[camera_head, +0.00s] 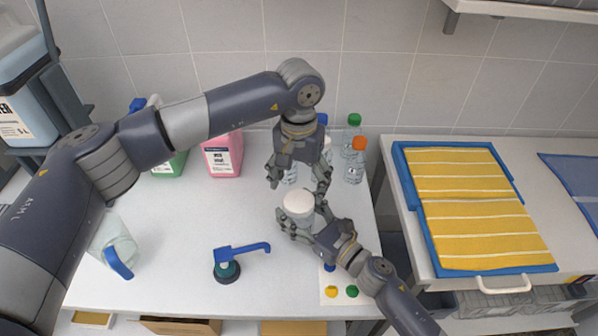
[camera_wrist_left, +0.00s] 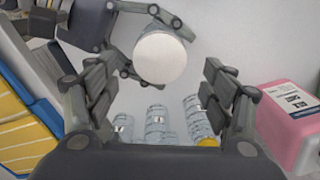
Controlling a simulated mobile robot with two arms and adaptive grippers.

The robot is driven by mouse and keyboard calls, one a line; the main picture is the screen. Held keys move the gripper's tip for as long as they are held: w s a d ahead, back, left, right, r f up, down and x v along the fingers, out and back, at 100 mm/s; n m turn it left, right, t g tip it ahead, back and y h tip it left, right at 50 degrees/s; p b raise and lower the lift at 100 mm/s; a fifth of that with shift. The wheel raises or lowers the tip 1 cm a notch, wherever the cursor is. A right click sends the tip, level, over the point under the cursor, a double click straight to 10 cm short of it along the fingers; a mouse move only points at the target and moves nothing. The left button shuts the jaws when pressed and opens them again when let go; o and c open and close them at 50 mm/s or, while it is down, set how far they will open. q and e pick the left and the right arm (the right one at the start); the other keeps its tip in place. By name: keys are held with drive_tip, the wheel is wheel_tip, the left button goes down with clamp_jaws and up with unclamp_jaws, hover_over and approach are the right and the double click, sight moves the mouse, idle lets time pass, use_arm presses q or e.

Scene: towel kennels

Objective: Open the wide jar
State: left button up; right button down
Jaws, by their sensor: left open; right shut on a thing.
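The wide jar (camera_head: 300,222) has a clear body and a round white lid (camera_head: 298,203), and the lid is on it. The jar is upright over the right part of the white table. My right gripper (camera_head: 305,216) is shut on the jar's body from the lower right. My left gripper (camera_head: 297,184) is open above and behind the lid, with its fingers pointing down and apart from it. In the left wrist view the lid (camera_wrist_left: 160,58) lies beyond the open fingers, toward the top. The jar's base is partly hidden by my right fingers.
Clear bottles (camera_head: 354,160) with coloured caps and a pink jug (camera_head: 222,156) stand behind. A blue tray (camera_head: 432,237) with a yellow striped towel is at right. The table's middle is clear.

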sight(299, 200)
use_arm(q)
drive_tip(key=shift+f, duration=2.4)
drive_tip(key=c, duration=1.1)
